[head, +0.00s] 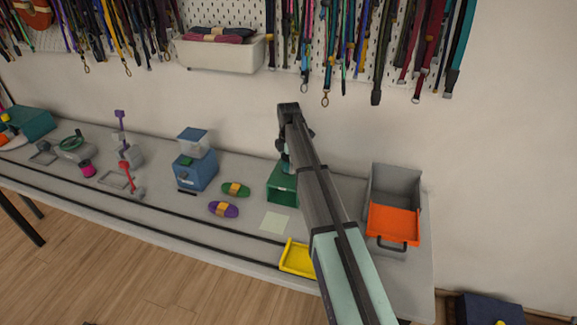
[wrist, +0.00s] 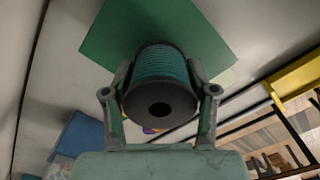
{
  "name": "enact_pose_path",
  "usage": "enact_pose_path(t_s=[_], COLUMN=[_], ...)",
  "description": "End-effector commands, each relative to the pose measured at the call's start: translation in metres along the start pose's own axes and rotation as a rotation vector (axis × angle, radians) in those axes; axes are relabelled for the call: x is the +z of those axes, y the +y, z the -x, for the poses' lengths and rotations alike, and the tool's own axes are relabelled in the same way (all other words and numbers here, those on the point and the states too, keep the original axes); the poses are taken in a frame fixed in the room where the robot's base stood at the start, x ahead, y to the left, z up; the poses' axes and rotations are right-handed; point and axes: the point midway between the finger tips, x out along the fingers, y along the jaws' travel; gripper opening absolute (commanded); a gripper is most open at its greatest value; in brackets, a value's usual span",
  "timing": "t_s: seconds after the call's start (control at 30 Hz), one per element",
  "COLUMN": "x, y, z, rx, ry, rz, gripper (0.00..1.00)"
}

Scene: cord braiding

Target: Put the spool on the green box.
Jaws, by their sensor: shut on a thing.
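The spool (wrist: 160,66) is wound with teal cord and has a dark end disc with a hole. In the wrist view it sits between the two fingers of my gripper (wrist: 160,100), which is shut on it. The green box (wrist: 108,36) shows its flat top right behind the spool. I cannot tell whether the spool touches it. In the head view the green box (head: 282,185) stands on the table, partly hidden by my arm. My gripper (head: 284,150) is above its top, mostly hidden by the arm, and little of the spool shows there.
A blue box (head: 195,172) with a clear container stands to the left. Green (head: 236,189) and purple (head: 223,209) cord bundles lie between. A yellow tray (head: 297,258) is at the front edge. A grey bin (head: 396,184) with an orange tray (head: 393,223) stands right.

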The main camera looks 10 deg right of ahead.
Motion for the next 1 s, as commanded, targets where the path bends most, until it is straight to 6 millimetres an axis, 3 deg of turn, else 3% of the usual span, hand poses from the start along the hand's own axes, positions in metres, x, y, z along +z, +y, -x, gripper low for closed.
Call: enact_pose_path(t_s=[0.17, 0.5, 0.53, 0.6, 1.0], x=[0.000, 0.000, 0.000, 0.000, 0.000], y=[0.000, 0.000, 0.000, 0.000, 0.000], z=[-0.015, -0.019, -0.020, -0.019, -0.015], rx=[-0.001, -0.001, -0.001, 0.000, 0.000], ry=[0.000, 0.000, 0.000, 0.000, 0.000], rz=[0.000, 0.000, 0.000, 0.000, 0.000], gripper=[0.16, 0.16, 0.61, 0.82, 0.82])
